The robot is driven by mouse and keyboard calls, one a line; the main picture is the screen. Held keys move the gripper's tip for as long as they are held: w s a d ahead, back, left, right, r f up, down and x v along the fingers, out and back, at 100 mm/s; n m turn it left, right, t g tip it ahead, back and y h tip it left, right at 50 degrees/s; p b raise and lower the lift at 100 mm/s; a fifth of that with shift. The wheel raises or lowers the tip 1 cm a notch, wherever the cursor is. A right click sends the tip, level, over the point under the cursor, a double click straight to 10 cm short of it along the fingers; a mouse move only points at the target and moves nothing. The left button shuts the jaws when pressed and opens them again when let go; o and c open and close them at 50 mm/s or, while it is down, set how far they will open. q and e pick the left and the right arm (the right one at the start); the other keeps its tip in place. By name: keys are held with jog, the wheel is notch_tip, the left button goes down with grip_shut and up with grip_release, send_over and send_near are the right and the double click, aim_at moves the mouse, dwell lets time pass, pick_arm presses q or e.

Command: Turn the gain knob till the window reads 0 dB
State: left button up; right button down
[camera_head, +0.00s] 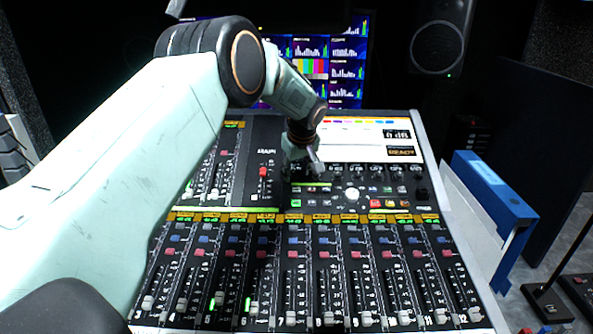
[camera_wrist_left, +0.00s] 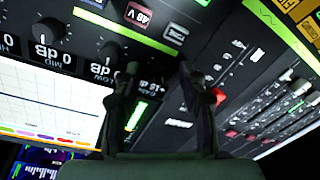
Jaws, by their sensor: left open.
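My left gripper (camera_head: 312,160) reaches over the mixing console from the left in the head view. It is open at the left end of the knob row. In the left wrist view its two fingers (camera_wrist_left: 158,68) stand apart around the gain position. The small gain window (camera_wrist_left: 152,86) shows between them, partly covered; it seems to read +18. The gain knob itself is hard to make out against the dark panel between the fingertips, and I cannot tell whether the fingers touch it. My right gripper is not in view.
Beside the gain position stand the low knob (camera_wrist_left: 108,48) and mid knob (camera_wrist_left: 48,30), close to one finger. The console's white screen (camera_head: 350,145) bears a 0 dB box and a READY box. Several faders fill the console front.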

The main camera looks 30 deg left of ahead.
pick_arm(q)
jog(key=shift+s+a+r, duration=0.1)
jog(key=shift+c, duration=0.8)
grip_shut()
jog(key=n, duration=0.2)
jog(key=n+p, duration=0.1)
jog(key=n, duration=0.1)
jog(key=shift+w+n, duration=0.2)
jog(key=shift+n, duration=0.2)
jog(key=shift+o, duration=0.8)
grip_release()
